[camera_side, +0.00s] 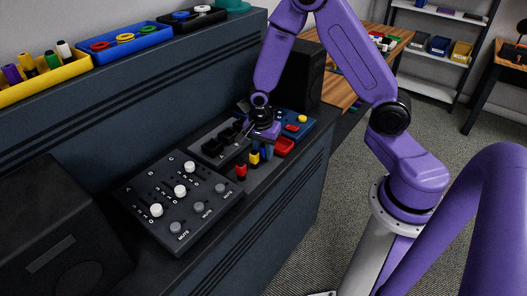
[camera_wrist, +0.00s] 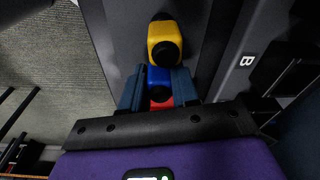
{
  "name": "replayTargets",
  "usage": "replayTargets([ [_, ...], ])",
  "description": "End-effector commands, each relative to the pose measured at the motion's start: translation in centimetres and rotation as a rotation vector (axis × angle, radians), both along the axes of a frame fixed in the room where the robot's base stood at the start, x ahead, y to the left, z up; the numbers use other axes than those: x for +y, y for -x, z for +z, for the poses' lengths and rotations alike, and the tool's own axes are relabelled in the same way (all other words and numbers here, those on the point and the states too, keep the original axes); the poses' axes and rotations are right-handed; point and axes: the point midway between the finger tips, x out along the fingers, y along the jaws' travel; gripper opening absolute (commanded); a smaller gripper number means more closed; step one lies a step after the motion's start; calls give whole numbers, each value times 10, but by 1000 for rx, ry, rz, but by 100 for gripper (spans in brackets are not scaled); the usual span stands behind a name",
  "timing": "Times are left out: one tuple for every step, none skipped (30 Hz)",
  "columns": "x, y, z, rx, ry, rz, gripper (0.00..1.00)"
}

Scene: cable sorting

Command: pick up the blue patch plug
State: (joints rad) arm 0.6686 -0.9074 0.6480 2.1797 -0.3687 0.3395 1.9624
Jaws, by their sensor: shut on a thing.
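The blue patch plug (camera_wrist: 159,76) sits between the two fingers of my gripper (camera_wrist: 157,88) in the wrist view. The fingers are shut on its sides. In the side view my gripper (camera_side: 264,145) points down over the desk unit, and its fingers largely hide the plug there. A yellow plug (camera_wrist: 164,42) stands just beyond the blue one in the wrist view, and it also shows in the side view (camera_side: 254,158). I cannot tell whether the blue plug touches the surface below.
A red plug (camera_side: 241,172) stands near the yellow one. A mixer panel with white knobs (camera_side: 180,200) is at the left front. A yellow bin (camera_side: 45,82) and blue tray (camera_side: 130,45) sit on the ledge.

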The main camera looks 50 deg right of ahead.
Motion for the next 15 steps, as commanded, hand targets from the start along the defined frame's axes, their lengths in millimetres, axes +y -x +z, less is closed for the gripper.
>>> replayTargets([
  [0, 0, 1, -1, 0, -1, 0],
  [0, 0, 2, -1, 0, -1, 0],
  [0, 0, 3, -1, 0, -1, 0],
  [0, 0, 5, -1, 1, -1, 0],
  [0, 0, 6, -1, 1, -1, 0],
  [0, -1, 9, -1, 1, 0, 0],
  [0, -1, 11, -2, 2, 0, 0],
  [0, -1, 14, -3, 1, 0, 0],
  [0, -1, 18, -3, 0, -2, 0],
  [0, -1, 22, -3, 0, -1, 0],
  [0, -1, 25, -4, 0, -1, 0],
  [0, -1, 31, -4, -1, -2, 0],
  [1, 1, 34, -3, -1, -1, 0],
  [1, 4, 37, -2, 0, 0, 0],
  [1, 8, 41, -3, -1, 1, 0],
])
